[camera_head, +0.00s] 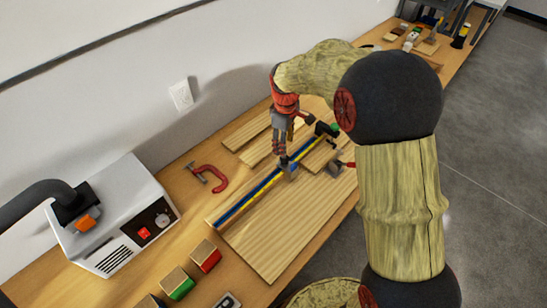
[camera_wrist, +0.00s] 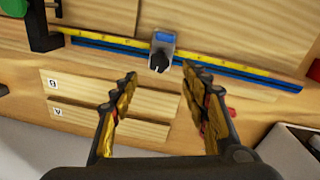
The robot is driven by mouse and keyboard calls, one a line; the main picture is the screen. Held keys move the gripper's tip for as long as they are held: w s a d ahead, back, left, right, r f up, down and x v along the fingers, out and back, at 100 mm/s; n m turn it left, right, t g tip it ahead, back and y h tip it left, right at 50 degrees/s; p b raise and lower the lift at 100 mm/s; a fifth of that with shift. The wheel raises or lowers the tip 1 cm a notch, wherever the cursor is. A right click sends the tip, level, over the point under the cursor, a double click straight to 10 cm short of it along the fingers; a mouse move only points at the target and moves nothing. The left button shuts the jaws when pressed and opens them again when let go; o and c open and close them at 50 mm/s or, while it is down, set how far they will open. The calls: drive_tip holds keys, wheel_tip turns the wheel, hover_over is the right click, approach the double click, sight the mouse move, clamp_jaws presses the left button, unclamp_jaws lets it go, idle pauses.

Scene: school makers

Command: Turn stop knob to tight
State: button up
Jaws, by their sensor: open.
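The stop (camera_wrist: 163,43) is a small grey block with a blue patch, sitting on a blue rail with a yellow measuring scale (camera_wrist: 232,64). Its black knob (camera_wrist: 158,62) faces my gripper in the wrist view. My gripper (camera_wrist: 158,74) is open, with one finger on each side of the knob and a gap to both; I cannot tell how deep the fingertips reach. In the head view my gripper (camera_head: 281,158) points down beside the stop (camera_head: 291,173), and the knob itself is hidden there. Whether the knob is tight cannot be seen.
Wooden boards marked A and B (camera_wrist: 95,105) lie beside the rail. A red clamp (camera_head: 212,178), a white box with a hose (camera_head: 115,215) and coloured blocks (camera_head: 205,256) stand on the bench. A black holder with a green part (camera_wrist: 40,22) is at the rail's end.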

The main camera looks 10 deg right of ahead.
drive_tip(key=shift+r+n, duration=0.1)
drive_tip(key=shift+n, duration=0.3)
drive_tip(key=shift+f+n, duration=0.2)
drive_tip(key=shift+n, duration=0.2)
drive_tip(key=f, duration=0.2)
drive_tip(key=f+b, duration=0.1)
drive_tip(key=f, duration=0.2)
drive_tip(key=f+b, duration=0.1)
drive_tip(key=f, duration=0.1)
drive_tip(key=shift+w+d+f, duration=0.2)
drive_tip(key=shift+w, duration=0.05)
drive_tip(key=c, duration=0.3)
drive_tip(key=c, duration=0.8)
drive_tip(key=shift+c, duration=0.3)
